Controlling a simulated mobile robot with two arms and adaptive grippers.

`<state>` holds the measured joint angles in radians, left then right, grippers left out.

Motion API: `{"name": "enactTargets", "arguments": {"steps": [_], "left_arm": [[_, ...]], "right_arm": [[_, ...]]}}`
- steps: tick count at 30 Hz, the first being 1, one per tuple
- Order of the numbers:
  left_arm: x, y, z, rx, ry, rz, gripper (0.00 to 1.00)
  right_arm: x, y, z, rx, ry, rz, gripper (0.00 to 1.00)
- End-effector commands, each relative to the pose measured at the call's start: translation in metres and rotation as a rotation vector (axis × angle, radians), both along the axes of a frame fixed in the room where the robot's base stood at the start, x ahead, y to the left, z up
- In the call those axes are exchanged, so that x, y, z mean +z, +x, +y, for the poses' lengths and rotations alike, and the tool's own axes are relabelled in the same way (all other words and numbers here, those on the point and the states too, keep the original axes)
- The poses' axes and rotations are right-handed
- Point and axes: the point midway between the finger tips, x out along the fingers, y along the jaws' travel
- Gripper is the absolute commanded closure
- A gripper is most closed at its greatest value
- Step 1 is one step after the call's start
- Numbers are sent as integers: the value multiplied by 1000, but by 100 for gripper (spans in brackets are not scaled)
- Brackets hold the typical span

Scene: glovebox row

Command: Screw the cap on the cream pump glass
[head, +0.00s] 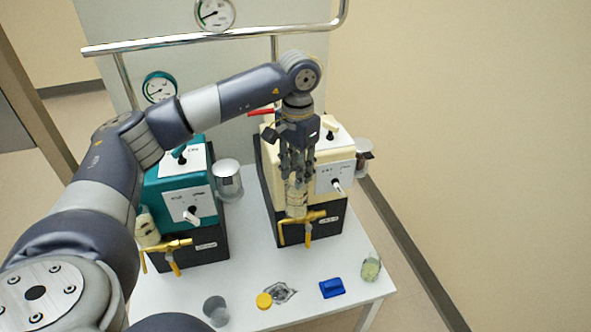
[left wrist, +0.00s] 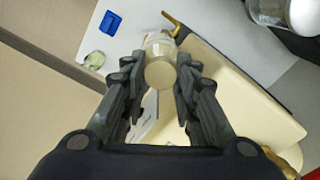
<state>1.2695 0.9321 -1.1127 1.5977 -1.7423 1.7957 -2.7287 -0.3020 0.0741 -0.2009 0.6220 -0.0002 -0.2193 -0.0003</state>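The cream pump (head: 332,150) stands at the right of the bench, with a brass valve (head: 302,226) low on its front. Its clear glass (head: 297,204) hangs upright at the front, below my left gripper (head: 297,176). My left gripper points straight down over the glass. In the left wrist view a round beige top (left wrist: 160,76), which looks like the cap, lies between the fingers (left wrist: 160,80), with the paler glass (left wrist: 159,41) beyond it. The fingers flank this top closely; whether they press on it, and whether it is seated, I cannot tell. My right gripper is not in view.
A teal pump (head: 181,184) stands to the left. On the white bench (head: 240,275) lie a grey cup (head: 215,308), a yellow disc (head: 264,300), a dark crumpled piece (head: 281,292), a blue block (head: 332,288) and a greenish jar (head: 371,268). A metal rail (head: 215,36) runs behind.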

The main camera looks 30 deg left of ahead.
Motion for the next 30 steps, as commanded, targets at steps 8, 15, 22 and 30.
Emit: {"name": "enactTargets", "arguments": {"steps": [8, 15, 22, 30], "left_arm": [[3, 7, 2, 177, -3, -24, 65], [2, 6, 2, 492, -8, -19, 65], [1, 6, 2, 790, -10, -13, 65], [0, 5, 0, 1134, -5, -7, 65]], "right_arm": [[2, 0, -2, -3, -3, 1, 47], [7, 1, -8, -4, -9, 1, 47], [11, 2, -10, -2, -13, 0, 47], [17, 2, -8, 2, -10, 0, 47]]}}
